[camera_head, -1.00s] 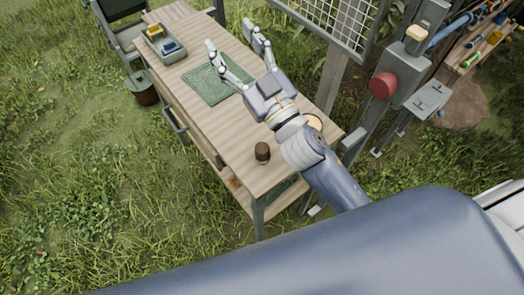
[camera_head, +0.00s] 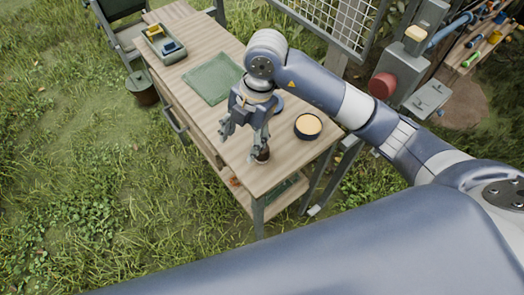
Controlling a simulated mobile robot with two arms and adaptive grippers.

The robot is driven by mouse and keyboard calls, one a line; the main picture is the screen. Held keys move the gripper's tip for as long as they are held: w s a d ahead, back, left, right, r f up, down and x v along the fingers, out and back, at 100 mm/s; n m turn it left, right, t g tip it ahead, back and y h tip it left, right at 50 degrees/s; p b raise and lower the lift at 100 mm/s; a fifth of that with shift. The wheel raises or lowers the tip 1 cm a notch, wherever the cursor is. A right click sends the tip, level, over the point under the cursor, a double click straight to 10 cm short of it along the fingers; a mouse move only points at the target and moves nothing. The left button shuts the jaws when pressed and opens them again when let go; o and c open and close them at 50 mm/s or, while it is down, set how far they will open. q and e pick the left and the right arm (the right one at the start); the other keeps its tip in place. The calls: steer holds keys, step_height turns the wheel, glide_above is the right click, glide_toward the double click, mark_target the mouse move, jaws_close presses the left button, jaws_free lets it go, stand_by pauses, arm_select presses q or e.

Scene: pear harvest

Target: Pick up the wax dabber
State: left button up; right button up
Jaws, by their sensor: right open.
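A small dark brown item (camera_head: 263,157), likely the wax dabber, stands near the front edge of the wooden table in the head view. It is too small to identify surely. My right gripper (camera_head: 242,143) points down over the table with its fingers spread and nothing between them. Its right-hand finger overlaps the brown item in the picture and partly hides it; I cannot tell whether they touch. My left gripper is not in view.
A round dark tin with pale yellow contents (camera_head: 308,124) stands right of the gripper. A green mat (camera_head: 212,78) and a grey tray with yellow and blue items (camera_head: 166,54) lie farther back on the table (camera_head: 180,88). A red knob (camera_head: 383,85) is at right.

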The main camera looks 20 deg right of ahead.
mark_target(262, 152)
steer(key=d+h, duration=0.1)
steer(key=w+d+m, duration=0.1)
steer(key=d, duration=0.1)
steer(key=d+h, duration=0.1)
steer(key=d, duration=0.1)
steer(key=shift+w+d+f+m+h, duration=0.1)
steer(key=shift+w+d+m+h, duration=0.15)
steer(key=shift+m+h, duration=0.05)
step_height(262, 152, down, 4)
steer(key=shift+r+p, duration=0.1)
steer(key=shift+p, duration=0.35)
steer(key=shift+f, duration=0.6)
steer(key=shift+f+p, duration=0.4)
step_height(262, 152, down, 4)
steer(key=shift+w+r+p, duration=0.15)
steer(key=shift+r+p, duration=0.05)
steer(key=shift+p, duration=0.5)
steer(key=shift+f, duration=0.4)
steer(key=shift+c, duration=0.6)
steer(key=c, duration=1.1)
